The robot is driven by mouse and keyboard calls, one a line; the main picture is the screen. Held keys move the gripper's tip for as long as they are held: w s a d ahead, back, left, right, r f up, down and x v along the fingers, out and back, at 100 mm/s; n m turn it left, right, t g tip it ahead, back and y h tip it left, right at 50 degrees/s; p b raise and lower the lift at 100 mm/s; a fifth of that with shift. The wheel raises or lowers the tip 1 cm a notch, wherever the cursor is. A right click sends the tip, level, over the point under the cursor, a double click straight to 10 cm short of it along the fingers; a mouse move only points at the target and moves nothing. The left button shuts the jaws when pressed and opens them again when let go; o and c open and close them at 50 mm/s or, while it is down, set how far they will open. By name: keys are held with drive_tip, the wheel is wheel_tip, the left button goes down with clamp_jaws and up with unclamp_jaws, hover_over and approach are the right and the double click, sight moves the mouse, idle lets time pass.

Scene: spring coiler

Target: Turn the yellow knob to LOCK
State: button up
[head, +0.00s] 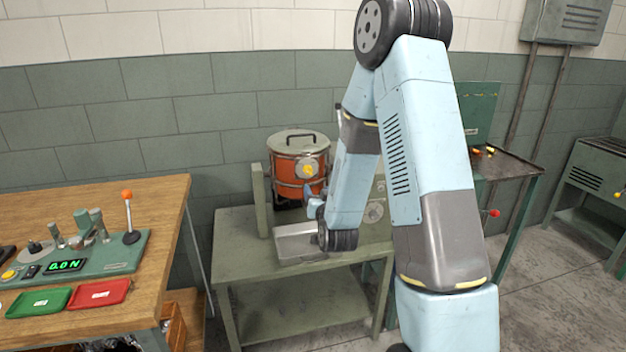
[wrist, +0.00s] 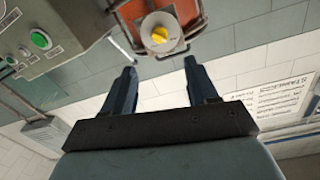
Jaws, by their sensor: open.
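The yellow knob (head: 308,170) sits on the front of an orange drum (head: 287,172) with a grey lid, on the green bench at the back. In the wrist view the knob (wrist: 159,36) is on a round grey plate, ahead of my fingers and a little beyond their tips. My gripper (wrist: 159,66) is open and empty, its two dark fingers apart on either side of the knob's line. In the head view my gripper (head: 313,200) is close in front of the drum, below the knob. The markings on the plate are too small to read.
A grey-green control box (wrist: 45,40) with a green button stands beside the drum in the wrist view. A grey metal tray (head: 298,244) lies on the bench, close under my wrist. A wooden table (head: 160,200) with a spring tester stands at the left.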

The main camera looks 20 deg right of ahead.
sight(309, 173)
drive_tip(key=w, duration=1.3)
drive_tip(key=shift+w+d, duration=0.3)
drive_tip(key=shift+w, duration=0.05)
drive_tip(key=shift+c, duration=0.3)
drive_tip(key=c, duration=1)
